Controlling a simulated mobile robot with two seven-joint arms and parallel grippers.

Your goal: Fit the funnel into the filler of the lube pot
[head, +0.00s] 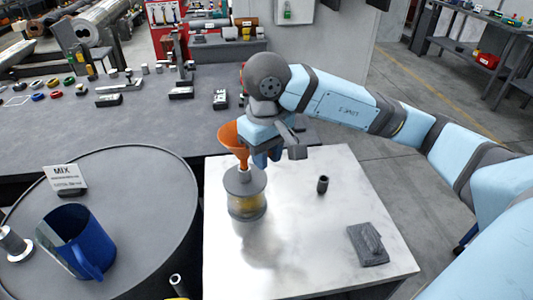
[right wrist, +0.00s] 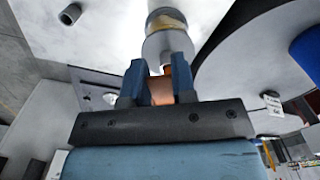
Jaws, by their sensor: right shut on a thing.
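The orange funnel (head: 231,134) is upright, wide mouth up, just over the top of the lube pot. It also shows between the fingers in the right wrist view (right wrist: 164,90). My right gripper (head: 262,157) is shut on the funnel from its right side. The lube pot (head: 246,200) has a grey lid and an amber see-through body, and stands on the pale tabletop. It also shows in the right wrist view (right wrist: 166,20). The spout's tip meets the lid's middle in the head view; I cannot tell whether it is inside the filler. My left gripper is not in view.
A blue jug (head: 75,240) and a MIX sign (head: 64,178) stand on the round grey top at left. A dark bench with small parts lies behind.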

